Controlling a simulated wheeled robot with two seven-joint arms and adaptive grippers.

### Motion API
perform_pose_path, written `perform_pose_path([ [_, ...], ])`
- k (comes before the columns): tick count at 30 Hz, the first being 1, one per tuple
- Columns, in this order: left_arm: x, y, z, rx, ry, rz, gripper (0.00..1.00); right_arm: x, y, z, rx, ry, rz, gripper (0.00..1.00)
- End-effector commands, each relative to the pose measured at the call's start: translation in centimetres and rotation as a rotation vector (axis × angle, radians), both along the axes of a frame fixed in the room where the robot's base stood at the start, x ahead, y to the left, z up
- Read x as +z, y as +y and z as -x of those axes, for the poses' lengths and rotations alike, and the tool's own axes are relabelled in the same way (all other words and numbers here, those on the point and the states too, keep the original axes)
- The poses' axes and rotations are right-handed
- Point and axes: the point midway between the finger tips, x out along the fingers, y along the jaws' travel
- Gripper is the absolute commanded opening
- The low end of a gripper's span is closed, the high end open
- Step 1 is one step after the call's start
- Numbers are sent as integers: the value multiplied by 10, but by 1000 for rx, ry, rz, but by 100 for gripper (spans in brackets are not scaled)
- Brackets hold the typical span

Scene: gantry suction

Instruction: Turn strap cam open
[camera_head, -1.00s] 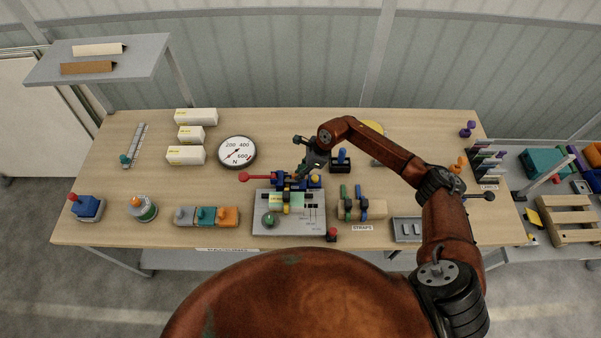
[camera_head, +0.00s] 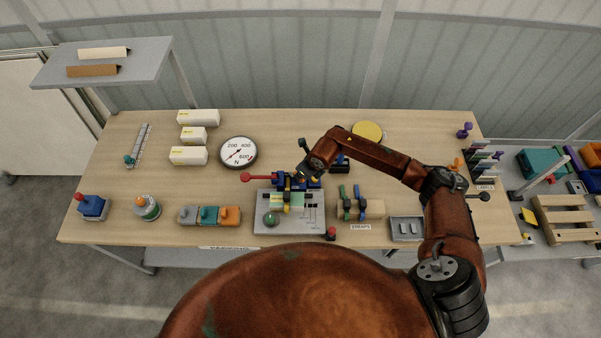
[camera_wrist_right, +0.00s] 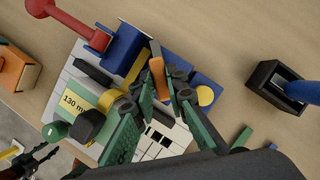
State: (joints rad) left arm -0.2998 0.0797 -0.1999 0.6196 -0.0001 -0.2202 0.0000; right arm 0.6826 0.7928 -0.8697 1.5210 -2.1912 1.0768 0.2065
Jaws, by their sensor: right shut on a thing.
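My right gripper (camera_head: 301,177) reaches over the blue fixture (camera_head: 283,180) at the back of the grey test stand (camera_head: 262,226). In the right wrist view, the fingertips (camera_wrist_right: 161,82) are closed around a small orange lever (camera_wrist_right: 157,72), which looks like the strap cam. The lever stands up between the blue blocks (camera_wrist_right: 120,48). The fingers hide its lower part. A dark jointed part at the lower left edge of the wrist view looks like my left gripper (camera_wrist_right: 38,158). Its jaws are too unclear to read.
A red-knobbed lever (camera_head: 247,177) sticks out left of the fixture. A green knob (camera_head: 271,219) is on the stand. The strap holder (camera_head: 371,210) and grey tray (camera_head: 406,229) stand to the right. A round dial (camera_head: 238,152) lies behind left. The front-left tabletop has several fixtures.

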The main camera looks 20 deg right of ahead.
Motion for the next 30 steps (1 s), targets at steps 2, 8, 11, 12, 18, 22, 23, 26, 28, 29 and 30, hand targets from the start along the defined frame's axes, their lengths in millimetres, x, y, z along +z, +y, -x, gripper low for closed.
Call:
perform_pose_path([
  [2,2,0,0,0,0,0,40,2,2,0,-72,-2,-1,0],
  [8,2,0,0,0,0,0,40,1,3,0,-262,-2,-1,0],
  [11,-1,0,0,0,0,0,40,0,3,0,-356,-2,-1,0],
  [12,-2,0,0,0,0,0,40,0,4,0,-394,-1,-2,0],
  [18,-8,0,0,0,0,0,40,0,4,0,-564,-1,-2,0],
  [22,-12,0,1,0,1,0,40,0,5,-1,-655,-2,-2,0],
  [23,-13,0,1,0,1,0,40,0,5,-1,-672,-2,-2,0],
  [26,-15,0,1,0,1,1,40,0,5,0,-725,-1,-2,0],
  [28,-16,0,1,0,1,1,40,0,4,0,-755,-1,-2,0],
  [29,-17,0,1,0,1,0,40,0,5,0,-765,-1,-2,0],
  [30,-17,0,1,0,1,1,40,0,5,0,-778,-1,-2,0],
])
